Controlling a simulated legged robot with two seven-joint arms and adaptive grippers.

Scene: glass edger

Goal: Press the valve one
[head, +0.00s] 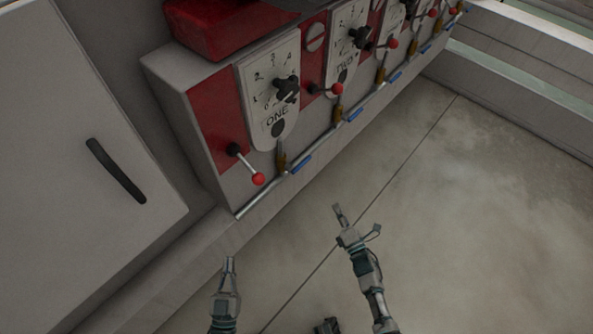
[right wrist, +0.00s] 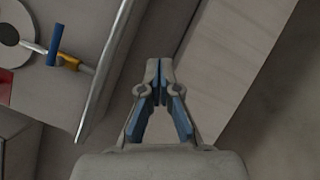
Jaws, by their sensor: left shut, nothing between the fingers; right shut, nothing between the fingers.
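The plate marked ONE (head: 259,98) is white, with a dial and a black knob (head: 286,89), on the grey and red machine's front. A lever with a red ball (head: 258,179) stands out at its lower left. A brass valve with a blue handle (head: 301,163) sits on the pipe below the plate. My left gripper (head: 229,261) is shut and empty, below the red-ball lever and apart from it. My right gripper (head: 337,210) is shut and empty, lower right of the blue handle and apart from it. It also shows shut in the right wrist view (right wrist: 159,68).
A plate marked TWO (head: 345,50) and further similar stations run to the upper right. A grey cabinet door with a black handle (head: 116,171) is at left. The right wrist view shows a blue handle (right wrist: 54,45) at upper left. The concrete floor (head: 470,210) is clear.

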